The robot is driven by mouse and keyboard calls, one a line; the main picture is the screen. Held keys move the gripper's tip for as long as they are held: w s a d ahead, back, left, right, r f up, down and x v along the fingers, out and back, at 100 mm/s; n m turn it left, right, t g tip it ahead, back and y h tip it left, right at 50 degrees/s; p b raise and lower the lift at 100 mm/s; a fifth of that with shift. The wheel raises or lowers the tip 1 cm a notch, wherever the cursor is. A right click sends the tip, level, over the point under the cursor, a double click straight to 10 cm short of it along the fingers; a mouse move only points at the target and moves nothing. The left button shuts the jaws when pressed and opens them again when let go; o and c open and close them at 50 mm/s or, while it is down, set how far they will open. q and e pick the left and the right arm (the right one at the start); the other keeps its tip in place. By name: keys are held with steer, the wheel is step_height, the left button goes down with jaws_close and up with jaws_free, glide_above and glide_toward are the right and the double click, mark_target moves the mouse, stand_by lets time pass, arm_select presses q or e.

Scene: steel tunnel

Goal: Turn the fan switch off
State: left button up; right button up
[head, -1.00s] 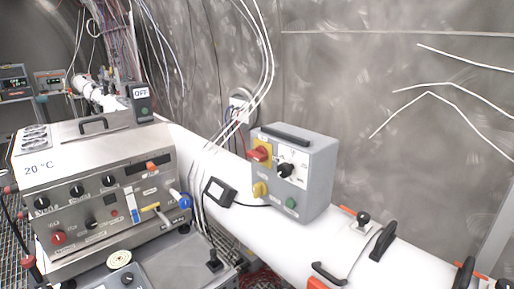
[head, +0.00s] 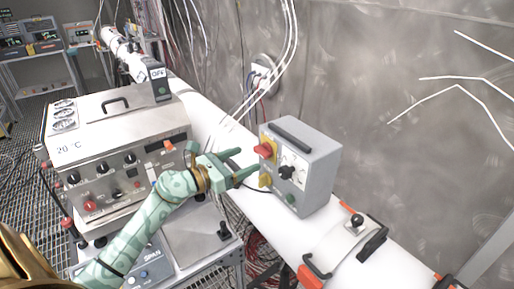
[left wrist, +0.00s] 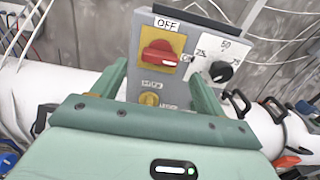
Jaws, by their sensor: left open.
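The fan switch is a red rotary knob (head: 264,150) on a yellow plate, on the front of a grey control box (head: 318,168).
A black dial (left wrist: 221,71) sits right of the red knob, and a smaller yellow knob (left wrist: 150,99) below it. A green button (head: 291,198) is lower on the box. The box stands on a white pipe (head: 262,215). A steel instrument unit (head: 110,140) stands left.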

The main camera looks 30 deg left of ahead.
mark_target(258, 153)
arm_select(q)
steer(key=x, duration=0.5)
steer(key=shift+w+d+p, duration=0.1)
steer(key=shift+w+p, duration=0.05)
steer(key=shift+p, duration=0.2)
steer(key=shift+c, duration=0.3)
steer(key=c, duration=0.9)
